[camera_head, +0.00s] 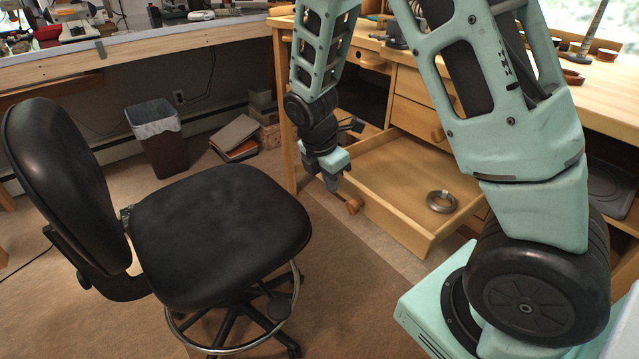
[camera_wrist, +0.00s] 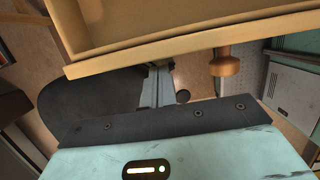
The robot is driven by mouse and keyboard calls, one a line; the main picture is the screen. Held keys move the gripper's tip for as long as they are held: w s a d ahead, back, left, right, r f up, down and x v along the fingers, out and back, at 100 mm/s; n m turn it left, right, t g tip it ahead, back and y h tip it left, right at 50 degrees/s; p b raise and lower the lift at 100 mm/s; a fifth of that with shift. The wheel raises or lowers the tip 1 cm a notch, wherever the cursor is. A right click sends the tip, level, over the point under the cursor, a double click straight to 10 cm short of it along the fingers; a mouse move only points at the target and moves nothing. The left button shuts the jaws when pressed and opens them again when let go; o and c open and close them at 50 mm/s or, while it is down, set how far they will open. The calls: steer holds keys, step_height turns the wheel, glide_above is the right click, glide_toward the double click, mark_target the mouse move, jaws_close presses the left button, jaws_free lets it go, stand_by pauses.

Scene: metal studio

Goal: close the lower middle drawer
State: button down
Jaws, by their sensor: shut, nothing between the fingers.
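The open wooden drawer (camera_head: 400,175) is pulled far out of the bench and holds a grey metal ring (camera_head: 441,201). Its round wooden knob (camera_head: 354,206) is on the front panel, and the knob also shows in the wrist view (camera_wrist: 224,66). My gripper (camera_head: 331,184) points down just outside the left end of the drawer front, close to the knob. In the wrist view my gripper (camera_wrist: 160,75) is shut and empty, below the drawer's front edge (camera_wrist: 190,45). I cannot tell whether it touches the drawer.
A black swivel chair (camera_head: 220,220) stands left of the drawer. The wooden workbench (camera_head: 610,90) has shut drawers (camera_head: 415,117) above the open one. A waste bin (camera_head: 158,140) and some boxes (camera_head: 236,138) stand by the wall. Carpet (camera_head: 345,290) lies clear in front of the drawer.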

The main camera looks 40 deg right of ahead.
steer(key=shift+d, duration=0.3)
steer(key=shift+d+r, duration=0.1)
steer(key=shift+d, duration=0.55)
steer(key=p, duration=0.7)
glide_toward(389, 166)
steer(key=x, duration=0.3)
steer(key=a+x, duration=0.1)
steer(key=shift+d+f, duration=0.15)
steer(key=shift+f, duration=0.3)
steer(key=shift+d+f, duration=0.15)
steer(key=shift+d, duration=0.55)
